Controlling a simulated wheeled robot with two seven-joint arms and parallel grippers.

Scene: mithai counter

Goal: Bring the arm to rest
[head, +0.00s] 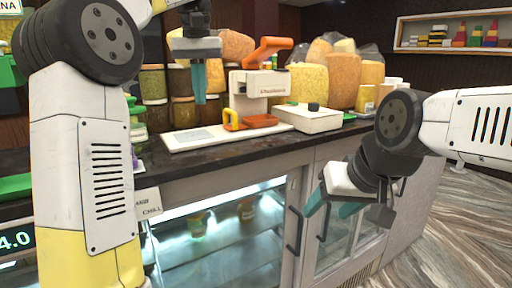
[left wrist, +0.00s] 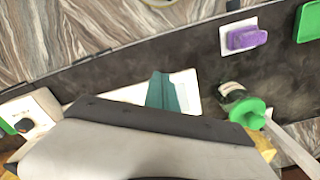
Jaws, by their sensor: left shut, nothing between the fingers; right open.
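My left gripper (head: 199,84) hangs above the counter in the head view, its teal fingers together and pointing down, with nothing between them. Its teal fingers (left wrist: 169,92) also show in the left wrist view, over a white board. My right gripper (head: 331,203) is at the right in front of the glass-fronted counter, its teal fingers apart and empty. My left arm fills the left side of the head view.
The dark countertop (head: 150,171) holds a white board (head: 184,140), an orange-handled machine (head: 259,84), a white box (head: 306,118) and several jars. In the left wrist view, a purple item (left wrist: 246,38) and a green-capped bottle (left wrist: 246,110) stand near the fingers. Floor at right is clear.

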